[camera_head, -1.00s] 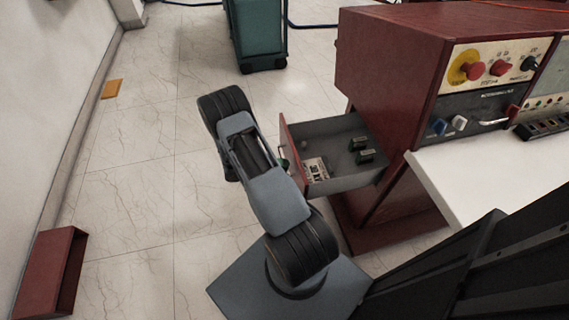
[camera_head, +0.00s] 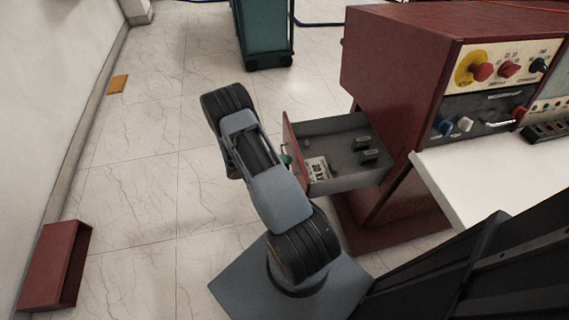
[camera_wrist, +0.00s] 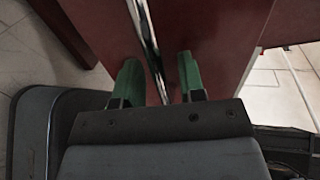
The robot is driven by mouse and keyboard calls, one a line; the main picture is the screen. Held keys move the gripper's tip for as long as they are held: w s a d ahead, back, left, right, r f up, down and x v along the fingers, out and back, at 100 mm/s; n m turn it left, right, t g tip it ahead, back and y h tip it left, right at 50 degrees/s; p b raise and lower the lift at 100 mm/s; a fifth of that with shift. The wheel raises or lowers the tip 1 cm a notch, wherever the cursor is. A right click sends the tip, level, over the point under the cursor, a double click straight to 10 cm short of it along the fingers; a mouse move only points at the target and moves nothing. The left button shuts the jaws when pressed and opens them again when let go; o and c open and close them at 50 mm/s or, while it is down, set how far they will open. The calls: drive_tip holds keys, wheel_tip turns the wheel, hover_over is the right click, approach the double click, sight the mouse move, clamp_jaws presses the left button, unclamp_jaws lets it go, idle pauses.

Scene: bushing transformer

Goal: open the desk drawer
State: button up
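The desk drawer stands pulled out from the dark red cabinet (camera_head: 395,62), with its grey inside (camera_head: 335,132) visible. Its red front (camera_head: 297,150) faces left, towards my gripper. In the wrist view the drawer front (camera_wrist: 215,30) fills the top middle, with a shiny metal bar handle (camera_wrist: 146,38) across it. My gripper (camera_wrist: 158,72) has its two green fingers on either side of the handle, with gaps showing between fingers and bar. In the head view my arm hides most of the gripper; only a bit of green shows at the drawer front.
Small dark blocks (camera_head: 366,156) and a pale part (camera_head: 318,169) lie in the drawer. A white tabletop (camera_head: 480,170) lies to the right. A green wheeled cabinet (camera_head: 264,35) stands behind. A red box (camera_head: 52,265) is at the lower left.

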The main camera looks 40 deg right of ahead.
drive_tip(key=p+v, duration=0.1)
drive_tip(key=v, duration=1.2)
drive_tip(key=shift+a+p, duration=0.3)
drive_tip(key=shift+w, duration=0.15)
drive_tip(key=s+a+f+m+y, duration=0.2)
drive_tip(key=s+m+y, duration=0.15)
drive_tip(key=m, duration=0.55)
drive_tip(key=s+a+r+m+t+y+p, duration=0.1)
drive_tip(key=a+r+m+y+p, duration=0.15)
drive_tip(key=r+m, duration=0.35)
drive_tip(key=s+a+r+m+t+y+p, duration=0.1)
drive_tip(key=a+r+m+y+p, duration=0.15)
drive_tip(key=r+m+p, duration=0.4)
drive_tip(key=s+a+r+m+t+y+p, duration=0.1)
drive_tip(key=s+r+m+t+p, duration=0.1)
drive_tip(key=r, duration=1)
drive_tip(key=s+a+r+m+t+y+p, duration=0.1)
drive_tip(key=r+p, duration=0.5)
drive_tip(key=r, duration=0.7)
drive_tip(key=s+a+r+m+t+y+p, duration=0.2)
drive_tip(key=r+m+t+p, duration=0.3)
drive_tip(key=r, duration=0.8)
drive_tip(key=shift+s+a+r+t+y, duration=0.15)
drive_tip(key=shift+s+a+t+y, duration=0.2)
drive_tip(key=shift+a+t, duration=0.45)
